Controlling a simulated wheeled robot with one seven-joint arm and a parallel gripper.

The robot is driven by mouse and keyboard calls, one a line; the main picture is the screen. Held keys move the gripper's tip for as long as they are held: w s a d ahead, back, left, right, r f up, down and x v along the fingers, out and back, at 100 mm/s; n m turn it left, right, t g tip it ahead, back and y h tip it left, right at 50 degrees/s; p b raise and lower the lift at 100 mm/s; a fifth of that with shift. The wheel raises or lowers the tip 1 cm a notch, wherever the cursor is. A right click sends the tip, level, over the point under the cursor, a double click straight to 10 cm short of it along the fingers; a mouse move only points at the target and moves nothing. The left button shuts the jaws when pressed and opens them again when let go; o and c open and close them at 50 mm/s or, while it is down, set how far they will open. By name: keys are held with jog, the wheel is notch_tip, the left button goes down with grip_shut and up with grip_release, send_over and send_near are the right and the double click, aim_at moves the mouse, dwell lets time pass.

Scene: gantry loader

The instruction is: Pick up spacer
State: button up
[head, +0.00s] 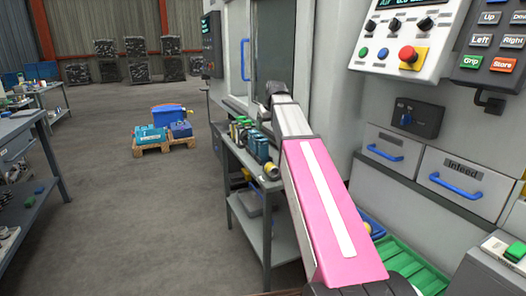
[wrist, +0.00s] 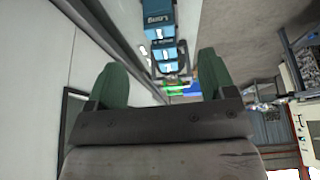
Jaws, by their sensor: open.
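I cannot make out a thing that is surely the spacer in either view. In the wrist view my gripper (wrist: 162,72) is open, with two green finger pads apart and nothing between them. Beyond the fingers is a row of teal boxes (wrist: 160,20), one labelled "Long", with green and blue items farther along. In the head view my pink arm reaches forward over the side of a grey cart (head: 246,190); the fingers cannot be made out there. On the cart's top are teal boxes (head: 259,148), small green items and a round yellowish-ended part (head: 271,170).
The grey machine with a control panel (head: 402,38) and an Infeed drawer (head: 463,183) stands close on the right. A green ribbed tray (head: 412,268) is below the drawers. A workbench (head: 24,145) is at left. A pallet (head: 165,146) with bins stands on otherwise open floor.

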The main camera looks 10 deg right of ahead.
aim_at(264, 140)
jog(key=x, duration=0.4)
jog(key=shift+w+f, duration=0.25)
jog(key=shift+f, duration=0.1)
jog(key=shift+w+f, duration=0.4)
jog(key=shift+f, duration=0.05)
jog(key=shift+w+x, duration=0.25)
jog(key=shift+x, duration=1.75)
jog(key=shift+r, duration=0.15)
jog(key=c, duration=1.4)
jog(key=shift+o, duration=0.2)
jog(key=shift+r, duration=0.1)
